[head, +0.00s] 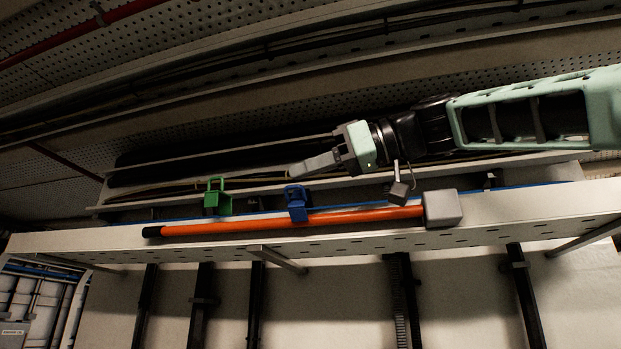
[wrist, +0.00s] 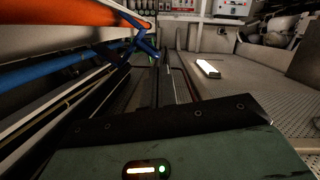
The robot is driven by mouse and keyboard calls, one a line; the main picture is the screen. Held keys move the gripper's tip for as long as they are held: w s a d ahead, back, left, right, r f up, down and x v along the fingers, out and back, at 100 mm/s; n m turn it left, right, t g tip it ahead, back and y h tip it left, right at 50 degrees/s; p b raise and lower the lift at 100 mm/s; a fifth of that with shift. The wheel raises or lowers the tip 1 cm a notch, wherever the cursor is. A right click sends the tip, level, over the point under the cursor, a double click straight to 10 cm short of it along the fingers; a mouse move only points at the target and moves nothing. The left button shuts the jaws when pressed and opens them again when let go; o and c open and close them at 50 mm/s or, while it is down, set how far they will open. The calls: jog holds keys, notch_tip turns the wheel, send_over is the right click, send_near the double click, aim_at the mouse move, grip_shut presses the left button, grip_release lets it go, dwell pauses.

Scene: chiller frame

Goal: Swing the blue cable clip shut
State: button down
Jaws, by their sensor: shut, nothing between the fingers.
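The blue cable clip (head: 298,207) sits at the middle of the shelf edge, beside the orange rod, with a loop-shaped part standing up at its top. In the wrist view the blue clip (wrist: 143,43) shows at the end of the orange rod's visible length, with one part sticking out at an angle. How far it is open is hard to tell. My gripper (head: 293,172) reaches in from the right with its fingers together and empty. Its tips are behind and just above the blue clip in the head view, apart from it as far as I can see.
A green clip (head: 217,200) is left of the blue one, and a grey clip (head: 399,190) is to the right, below my wrist. The orange rod (head: 350,216) runs along the shelf (head: 90,239) to a grey block (head: 442,208). A blue cable (wrist: 45,72) runs alongside.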

jog(key=f+n+t+b, duration=0.1)
jog(key=f+n+b, duration=0.1)
jog(key=b, duration=0.3)
jog(key=f+n+b, duration=0.3)
jog(key=f+b, duration=0.1)
jog(key=b, duration=0.1)
jog(key=shift+s+a+t+b, duration=0.1)
jog(key=shift+s+t+b, duration=0.1)
jog(key=shift+t+b, duration=0.2)
